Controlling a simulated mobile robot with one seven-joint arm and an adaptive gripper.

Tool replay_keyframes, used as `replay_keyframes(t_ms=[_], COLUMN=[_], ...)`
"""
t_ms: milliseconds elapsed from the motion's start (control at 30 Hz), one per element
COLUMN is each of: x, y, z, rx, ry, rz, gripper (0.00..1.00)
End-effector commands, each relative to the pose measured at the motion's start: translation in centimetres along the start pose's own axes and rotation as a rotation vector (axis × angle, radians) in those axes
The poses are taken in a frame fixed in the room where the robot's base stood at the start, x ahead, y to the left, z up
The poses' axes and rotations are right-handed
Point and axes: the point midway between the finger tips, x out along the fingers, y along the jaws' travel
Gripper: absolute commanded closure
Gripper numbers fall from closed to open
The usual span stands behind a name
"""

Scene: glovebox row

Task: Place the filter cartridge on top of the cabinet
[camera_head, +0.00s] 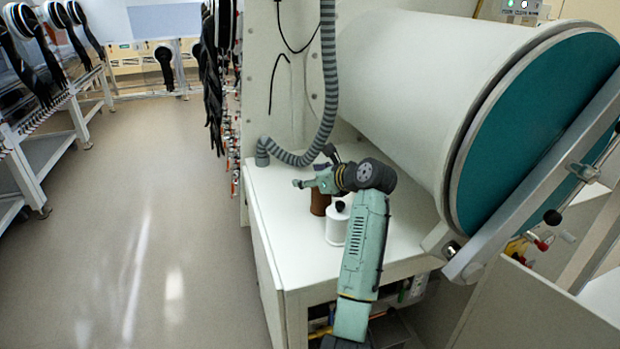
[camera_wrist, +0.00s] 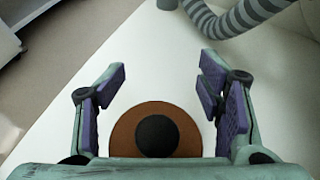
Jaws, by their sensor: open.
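A white cylinder (camera_head: 337,226) with a dark top stands upright on the white cabinet (camera_head: 275,205). A brown cylinder (camera_head: 320,203) stands just behind it, partly hidden by my arm and the white one. I cannot tell for sure which is the filter cartridge. My gripper (camera_head: 308,183) is over the cabinet top, at the brown cylinder. In the wrist view my gripper (camera_wrist: 163,72) is open, its purple pads apart. A brown round top (camera_wrist: 125,133) with a black knob (camera_wrist: 157,136) shows between the fingers near the palm, with no visible pad contact.
A grey ribbed hose (camera_head: 300,158) rises from the cabinet's back left corner; it also shows in the wrist view (camera_wrist: 235,18). A large white chamber (camera_head: 405,95) with a teal door (camera_head: 540,130) overhangs the right side. Open floor (camera_head: 150,220) lies left.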

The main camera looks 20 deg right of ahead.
Motion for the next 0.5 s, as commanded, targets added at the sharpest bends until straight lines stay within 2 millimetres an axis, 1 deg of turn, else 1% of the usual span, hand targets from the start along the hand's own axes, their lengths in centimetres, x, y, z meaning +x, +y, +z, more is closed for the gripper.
replay_keyframes(t_ms=[267, 367, 500], x=[-0.2, -1.2, -3.6], y=[0.0, -0.1, -0.1], z=[0.1, 0.0, -0.1], rx=[0.0, -0.002, -0.001], ry=[-0.001, -0.003, -0.003], rz=[-0.001, -0.002, -0.003], gripper=[0.39, 0.39, 0.39])
